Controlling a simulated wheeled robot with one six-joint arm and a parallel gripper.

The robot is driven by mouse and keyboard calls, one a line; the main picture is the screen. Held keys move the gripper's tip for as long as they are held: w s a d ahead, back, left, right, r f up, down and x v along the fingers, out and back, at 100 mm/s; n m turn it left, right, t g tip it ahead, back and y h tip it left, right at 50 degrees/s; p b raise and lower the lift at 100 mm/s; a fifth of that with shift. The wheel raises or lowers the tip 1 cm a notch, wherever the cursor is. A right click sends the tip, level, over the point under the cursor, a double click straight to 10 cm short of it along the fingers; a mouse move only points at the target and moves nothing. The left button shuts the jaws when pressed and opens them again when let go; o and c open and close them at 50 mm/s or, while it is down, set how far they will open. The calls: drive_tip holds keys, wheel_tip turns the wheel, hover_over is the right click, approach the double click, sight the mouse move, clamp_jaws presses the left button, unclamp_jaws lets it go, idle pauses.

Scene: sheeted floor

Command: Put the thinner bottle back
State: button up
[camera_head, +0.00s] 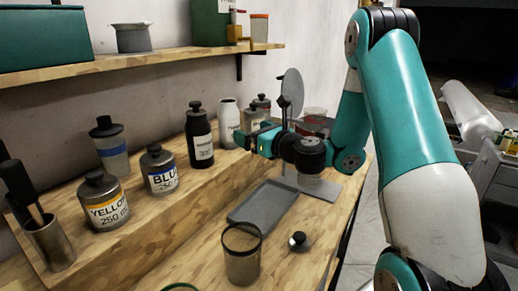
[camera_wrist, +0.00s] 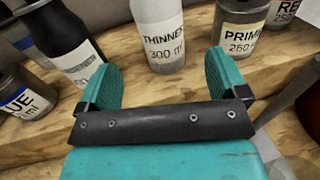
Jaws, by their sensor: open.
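The thinner bottle (camera_head: 229,123) is pale, with a label reading THINNER, and stands upright on the raised wooden step near the wall. In the wrist view the thinner bottle (camera_wrist: 163,40) is straight ahead, between the lines of my two fingers and beyond their tips. My gripper (camera_head: 253,138) is open and empty at the edge of the step, just in front of the bottle. In the wrist view both teal fingers of my gripper (camera_wrist: 160,68) are apart, with bare wood between them. The bottle's top is cut off in the wrist view.
A black bottle (camera_head: 200,143) stands close left of the thinner bottle and a primer jar (camera_wrist: 242,25) close right. Blue (camera_head: 160,172) and yellow (camera_head: 105,205) jars stand further left. A grey tray (camera_head: 262,207), a cup (camera_head: 241,257) and a small black-knobbed lid (camera_head: 298,241) are on the lower bench.

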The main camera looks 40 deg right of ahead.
drive_tip(key=s+a+n+g+y+b, duration=0.1)
drive_tip(key=s+a+n+g+y, duration=0.4)
drive_tip(key=a+n, duration=0.65)
drive_tip(key=s+a+n+g+y, duration=0.3)
drive_tip(key=s+a+n+g, duration=0.4)
drive_tip(key=a+n, duration=0.45)
drive_tip(key=s+f+n+g+h, duration=0.1)
drive_tip(key=s+n+g+h, duration=0.4)
drive_tip(key=s+n, duration=1.3)
drive_tip(key=shift+s+d+f+g+h, duration=0.25)
drive_tip(key=shift+s+g+h, duration=0.2)
drive_tip(key=shift+h, duration=0.35)
